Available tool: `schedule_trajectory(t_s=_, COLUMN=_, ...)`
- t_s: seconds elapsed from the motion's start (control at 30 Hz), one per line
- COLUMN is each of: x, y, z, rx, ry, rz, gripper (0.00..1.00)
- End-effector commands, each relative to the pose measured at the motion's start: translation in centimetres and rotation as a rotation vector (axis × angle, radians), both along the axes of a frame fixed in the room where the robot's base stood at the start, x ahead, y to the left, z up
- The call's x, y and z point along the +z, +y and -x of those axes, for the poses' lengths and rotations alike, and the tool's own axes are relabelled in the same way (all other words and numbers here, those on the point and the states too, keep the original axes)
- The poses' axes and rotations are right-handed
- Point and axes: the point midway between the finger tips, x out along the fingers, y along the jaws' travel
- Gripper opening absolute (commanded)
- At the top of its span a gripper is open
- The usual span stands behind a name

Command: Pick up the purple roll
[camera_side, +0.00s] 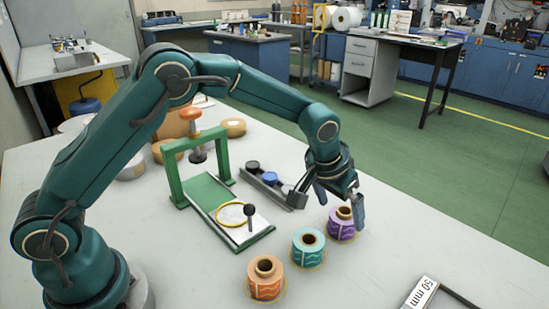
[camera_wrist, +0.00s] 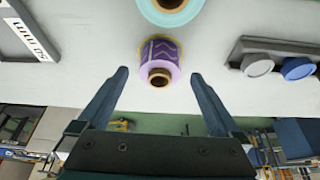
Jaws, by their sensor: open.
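The purple roll (camera_side: 342,224) stands upright on the table, at the far end of a row of three rolls. In the wrist view the purple roll (camera_wrist: 160,55) shows with its brown core, between and just beyond my fingertips. My gripper (camera_side: 330,198) is open and empty, close above the purple roll in the side view. In the wrist view the two fingers of my gripper (camera_wrist: 159,74) are spread wide to either side of the roll. I cannot tell the exact height gap.
A teal roll (camera_side: 308,248) stands close beside the purple one, and an orange roll (camera_side: 265,278) stands nearer. A grey rack (camera_side: 270,188) with dark and blue caps lies left of my gripper. A green frame (camera_side: 183,185) stands further left. A tray marked 50 mm (camera_side: 422,293) lies at front right.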

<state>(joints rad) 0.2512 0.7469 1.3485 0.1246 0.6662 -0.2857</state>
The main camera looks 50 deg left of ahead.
Motion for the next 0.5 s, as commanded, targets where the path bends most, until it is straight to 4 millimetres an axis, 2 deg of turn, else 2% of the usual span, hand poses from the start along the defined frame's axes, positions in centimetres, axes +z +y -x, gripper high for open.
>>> schedule_trajectory(t_s=0.3, x=-3.3, y=0.0, z=-1.4, rx=0.0, ry=0.0, rz=0.0, gripper=1.0)
schedule_trajectory(t_s=0.5, x=-4.1, y=-0.1, z=-1.7, rx=0.0, ry=-0.002, rz=0.0, gripper=1.0)
